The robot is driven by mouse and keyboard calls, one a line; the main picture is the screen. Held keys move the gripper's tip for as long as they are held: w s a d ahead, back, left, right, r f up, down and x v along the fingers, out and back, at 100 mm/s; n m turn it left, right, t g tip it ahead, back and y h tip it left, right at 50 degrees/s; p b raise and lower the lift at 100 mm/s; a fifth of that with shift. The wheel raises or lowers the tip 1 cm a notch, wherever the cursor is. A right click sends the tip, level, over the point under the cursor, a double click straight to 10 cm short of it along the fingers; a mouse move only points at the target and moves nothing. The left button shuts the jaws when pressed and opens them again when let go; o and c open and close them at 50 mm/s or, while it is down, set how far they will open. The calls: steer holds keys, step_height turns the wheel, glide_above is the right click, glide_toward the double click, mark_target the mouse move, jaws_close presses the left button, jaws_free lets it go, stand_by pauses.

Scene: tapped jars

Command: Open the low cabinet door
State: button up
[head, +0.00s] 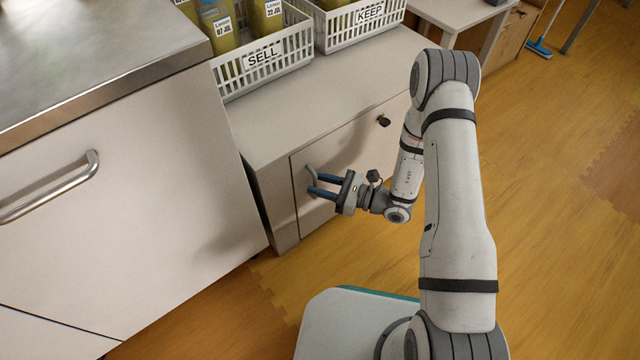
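The low cabinet (272,210) stands at the centre, below the counter with the crates. Its pale door (345,150) looks shut, flush with the front. A small curved handle (312,184) is near the door's left edge, partly hidden by my gripper. A dark round knob or lock (384,121) sits at the door's upper right. My gripper (315,184) points left at the handle, its two blue fingers apart. The fingertips overlap the handle in this view; I cannot tell whether they touch it.
A white crate marked SELL (262,65) and one marked KEEP (360,22) stand on the cabinet top, holding jars. A steel-topped unit (110,170) with a bar handle (50,190) stands at left. The wooden floor (560,230) at right is clear.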

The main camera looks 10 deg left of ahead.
steer(key=shift+c, duration=0.2)
jaws_close()
stand_by(0.3)
